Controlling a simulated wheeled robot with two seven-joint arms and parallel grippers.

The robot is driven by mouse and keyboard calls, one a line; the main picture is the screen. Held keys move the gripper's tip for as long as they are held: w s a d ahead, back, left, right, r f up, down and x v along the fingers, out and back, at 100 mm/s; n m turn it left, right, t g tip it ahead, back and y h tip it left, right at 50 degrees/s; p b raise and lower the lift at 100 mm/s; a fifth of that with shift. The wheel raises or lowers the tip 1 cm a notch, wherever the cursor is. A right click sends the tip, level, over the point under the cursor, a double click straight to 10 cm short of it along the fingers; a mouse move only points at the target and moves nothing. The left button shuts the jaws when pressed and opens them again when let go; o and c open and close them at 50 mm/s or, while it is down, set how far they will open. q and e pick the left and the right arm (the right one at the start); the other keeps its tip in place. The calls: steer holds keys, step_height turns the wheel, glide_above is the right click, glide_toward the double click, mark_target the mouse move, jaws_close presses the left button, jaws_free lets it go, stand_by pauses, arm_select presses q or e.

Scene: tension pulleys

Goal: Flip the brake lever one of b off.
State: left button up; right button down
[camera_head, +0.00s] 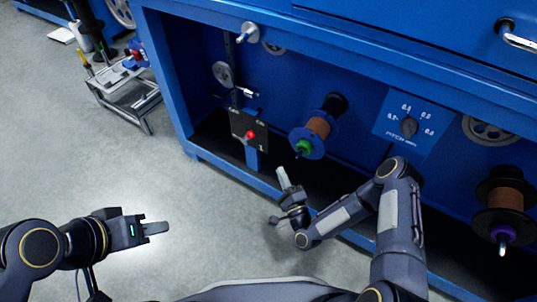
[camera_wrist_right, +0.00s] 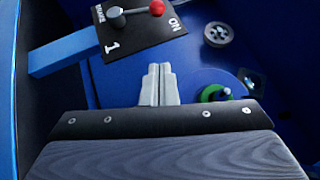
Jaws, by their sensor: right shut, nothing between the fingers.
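The brake lever (camera_wrist_right: 135,12) has a red knob (camera_wrist_right: 157,8) and a grey pivot. It sits on a black plate (camera_wrist_right: 140,38) with white lettering reading BRAKE, 1 and ON. The knob points toward the ON side. In the head view the red knob (camera_head: 250,135) shows on the plate inside the blue machine. My right gripper (camera_wrist_right: 158,84) is shut and empty, its fingers pointing toward the plate but apart from it. In the head view the right gripper (camera_head: 283,178) is below and right of the plate. My left gripper (camera_head: 155,228) hangs over the floor; whether its fingers are open is unclear.
A spool (camera_head: 318,127) with a green hub is right of the plate, and another spool (camera_head: 503,200) stands farther right. A dial panel (camera_head: 408,125) lies between them. The machine's lower blue rail (camera_head: 230,175) runs in front. A metal rack (camera_head: 125,85) stands left on open floor.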

mark_target(249, 137)
steer(key=s+a+b+x, duration=0.1)
steer(key=a+b+x, duration=0.1)
steer(key=x, duration=1)
steer(key=shift+a+r+b, duration=0.3)
steer(key=shift+r+b, duration=0.1)
steer(key=shift+b, duration=0.2)
steer(key=shift+w+r, duration=0.1)
steer(key=shift+w, duration=0.05)
steer(key=w+a+r+n+g+h+p, duration=0.2)
steer(key=w+a+r+n+g+p, duration=0.2)
steer(key=a+g+p, duration=0.3)
steer(key=shift+w+a+r+n+h+p, duration=0.2)
steer(key=shift+w+a+n+h+p, duration=0.25)
steer(key=shift+w+p, duration=0.55)
